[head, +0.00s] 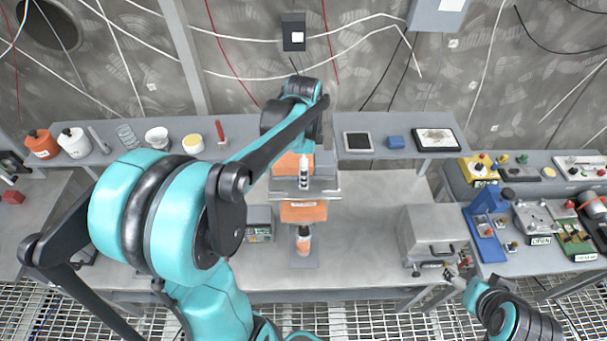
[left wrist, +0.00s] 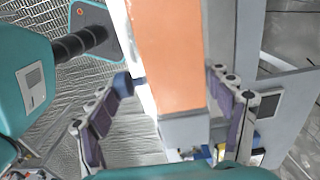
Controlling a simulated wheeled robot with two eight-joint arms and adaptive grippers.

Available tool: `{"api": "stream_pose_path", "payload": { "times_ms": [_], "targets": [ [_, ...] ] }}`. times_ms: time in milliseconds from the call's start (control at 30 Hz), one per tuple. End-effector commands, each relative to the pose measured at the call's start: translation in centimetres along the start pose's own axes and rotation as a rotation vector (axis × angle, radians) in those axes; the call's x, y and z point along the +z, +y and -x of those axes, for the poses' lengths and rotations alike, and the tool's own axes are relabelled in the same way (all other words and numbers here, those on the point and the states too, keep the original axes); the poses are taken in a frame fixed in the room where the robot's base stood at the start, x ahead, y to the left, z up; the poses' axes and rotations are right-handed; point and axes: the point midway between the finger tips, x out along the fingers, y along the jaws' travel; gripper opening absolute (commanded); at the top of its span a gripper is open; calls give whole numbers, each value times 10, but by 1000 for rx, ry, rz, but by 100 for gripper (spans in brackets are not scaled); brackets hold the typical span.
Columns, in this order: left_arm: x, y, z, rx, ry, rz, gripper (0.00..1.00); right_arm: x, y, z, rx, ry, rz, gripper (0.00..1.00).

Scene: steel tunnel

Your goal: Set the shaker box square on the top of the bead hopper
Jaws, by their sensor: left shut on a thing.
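My left arm reaches over the middle of the bench, and its gripper (head: 304,172) is at an orange and grey box, which I take as the shaker box (head: 286,164). In the left wrist view, an orange face of the box (left wrist: 166,45) with pale edges lies between the two fingers of the left gripper (left wrist: 170,105). Below it in the head view is a labelled orange body, apparently the bead hopper (head: 304,212). The arm hides part of the box; I cannot tell whether box and hopper touch. My right gripper (head: 458,272) is beside a grey case at the right; its finger gap is unclear.
The grey case (head: 432,238) stands on the bench's right end. A small grey unit (head: 259,224) is left of the hopper. Jars, a tablet (head: 357,142) and a tray (head: 436,139) line the back shelf. The bench between hopper and case is clear.

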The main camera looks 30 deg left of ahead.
Motion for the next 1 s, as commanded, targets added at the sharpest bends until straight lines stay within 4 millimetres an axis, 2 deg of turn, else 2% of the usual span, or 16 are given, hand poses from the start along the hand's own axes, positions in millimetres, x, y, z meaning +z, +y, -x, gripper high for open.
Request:
{"api": "stream_pose_path", "payload": {
  "times_ms": [100, 233, 633, 667, 733, 1000],
  "targets": [
    [0, 0, -18, 0, 0, 0, 22, -2, 0, 2, 0, 0, 0, 74],
    [0, 0, -32, 0, 0, 0, 22, -2, 0, 3, 0, 0, 0, 74],
    [0, 0, -38, 0, 0, 1, 22, 0, 0, 0, 0, 0, 0, 74],
    [0, 0, -39, 0, 0, 1, 82, 0, 0, 0, 0, 0, 0, 74],
    [0, 0, -38, 0, 0, 1, 100, 0, 0, 0, 0, 0, 0, 74],
    [0, 0, -37, 0, 0, 1, 100, 0, 0, 0, 0, 0, 0, 74]
  ]
}}
